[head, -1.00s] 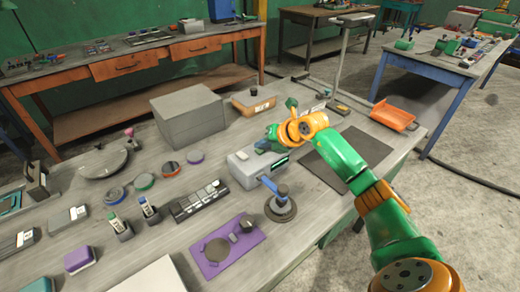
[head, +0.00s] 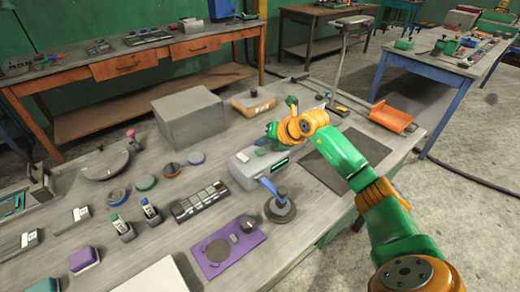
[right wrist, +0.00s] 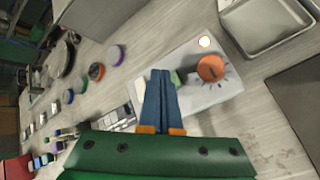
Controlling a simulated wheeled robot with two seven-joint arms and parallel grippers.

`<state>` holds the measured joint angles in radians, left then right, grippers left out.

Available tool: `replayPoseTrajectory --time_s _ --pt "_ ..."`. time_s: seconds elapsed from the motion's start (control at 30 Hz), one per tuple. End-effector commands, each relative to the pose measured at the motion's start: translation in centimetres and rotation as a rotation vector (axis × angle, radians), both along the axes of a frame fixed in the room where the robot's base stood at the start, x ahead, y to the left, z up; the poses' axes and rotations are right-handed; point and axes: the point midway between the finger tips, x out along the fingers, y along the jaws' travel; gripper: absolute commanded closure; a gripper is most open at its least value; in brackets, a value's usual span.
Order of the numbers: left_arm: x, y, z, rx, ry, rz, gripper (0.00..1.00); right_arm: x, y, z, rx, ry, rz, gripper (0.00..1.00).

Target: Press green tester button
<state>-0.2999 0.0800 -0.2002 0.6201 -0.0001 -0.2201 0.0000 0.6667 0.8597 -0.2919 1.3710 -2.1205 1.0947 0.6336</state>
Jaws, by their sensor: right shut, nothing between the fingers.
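The tester (head: 244,176) is a pale grey box on the workbench. In the right wrist view the tester (right wrist: 222,92) shows an orange round knob (right wrist: 211,68), a small glowing lamp (right wrist: 204,42) and a green button (right wrist: 180,78) partly hidden behind my fingers. My right gripper (right wrist: 161,74) has blue fingers, shut together and empty, with their tips over the tester beside the green patch. I cannot tell whether they touch it. In the head view my right wrist hangs above the back of the tester, and the fingertips are hard to make out. My left gripper is not in view.
A large grey box (head: 188,118) and an orange tray (head: 391,117) stand farther off. Several small items fill the left side.

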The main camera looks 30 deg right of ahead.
Motion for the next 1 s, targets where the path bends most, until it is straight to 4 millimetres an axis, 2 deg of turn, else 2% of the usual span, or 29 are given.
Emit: replayPoseTrajectory --time_s 0.17,0.6,1.0 --pt "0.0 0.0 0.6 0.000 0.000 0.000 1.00 0.0 0.0 0.6 0.000 -0.001 -0.001 1.00" --pt "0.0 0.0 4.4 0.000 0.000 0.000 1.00 0.0 -0.1 5.1 -0.002 0.000 0.000 1.00" --pt "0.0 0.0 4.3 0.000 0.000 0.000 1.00 0.0 0.0 5.0 0.000 0.000 0.000 1.00"
